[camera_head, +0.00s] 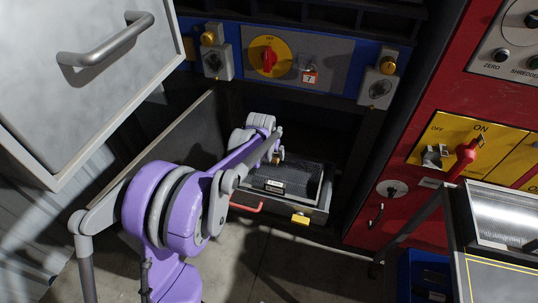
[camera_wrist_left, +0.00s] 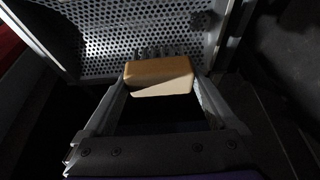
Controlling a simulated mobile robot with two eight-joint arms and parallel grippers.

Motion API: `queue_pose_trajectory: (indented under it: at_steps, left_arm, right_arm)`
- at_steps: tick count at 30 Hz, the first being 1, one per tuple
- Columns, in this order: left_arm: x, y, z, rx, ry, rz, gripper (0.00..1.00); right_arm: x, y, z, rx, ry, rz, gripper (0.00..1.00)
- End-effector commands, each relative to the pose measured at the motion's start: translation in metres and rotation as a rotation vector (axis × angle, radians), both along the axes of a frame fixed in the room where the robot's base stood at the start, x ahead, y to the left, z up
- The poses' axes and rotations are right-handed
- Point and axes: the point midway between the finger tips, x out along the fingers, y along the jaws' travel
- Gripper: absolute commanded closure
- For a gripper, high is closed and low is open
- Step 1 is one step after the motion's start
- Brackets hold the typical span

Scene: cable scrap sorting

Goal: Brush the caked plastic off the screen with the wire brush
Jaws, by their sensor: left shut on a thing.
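My left gripper (camera_wrist_left: 160,82) is shut on the wire brush (camera_wrist_left: 158,70), holding its tan wooden block between the two fingers. The brush's dark bristles point at the perforated metal screen (camera_wrist_left: 105,50); I cannot tell whether they touch it. In the head view my left arm reaches into the low opening, with the left gripper (camera_head: 274,155) over the screen (camera_head: 308,178), and only a bit of the brush shows. A dark patch near the top right of the screen (camera_wrist_left: 203,22) may be caked plastic or shadow. My right gripper is not in view.
The screen sits in a metal tray (camera_head: 318,212) with a red handle (camera_head: 246,207) and yellow tag (camera_head: 300,219). A panel with a red rotary switch (camera_head: 269,57) is above. A grey door with a handle (camera_head: 105,45) stands open at left; a red cabinet (camera_head: 420,90) bounds the right.

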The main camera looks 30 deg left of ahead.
Motion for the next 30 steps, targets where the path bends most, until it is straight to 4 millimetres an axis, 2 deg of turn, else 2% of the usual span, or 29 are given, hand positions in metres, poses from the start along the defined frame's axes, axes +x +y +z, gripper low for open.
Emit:
queue_pose_trajectory:
  at_steps: [17, 23, 30]
  left_arm:
    - [0.0, 0.0, -0.004, 0.0, 0.0, 0.0, 0.51]
    - [0.0, 0.0, -0.018, 0.0, 0.0, 0.0, 0.51]
    - [0.0, -0.001, -0.046, 0.0, 0.0, 0.0, 0.51]
  right_arm:
    - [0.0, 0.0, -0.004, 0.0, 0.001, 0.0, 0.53]
    - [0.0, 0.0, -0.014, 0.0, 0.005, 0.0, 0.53]
    - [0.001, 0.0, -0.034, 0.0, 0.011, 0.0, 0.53]
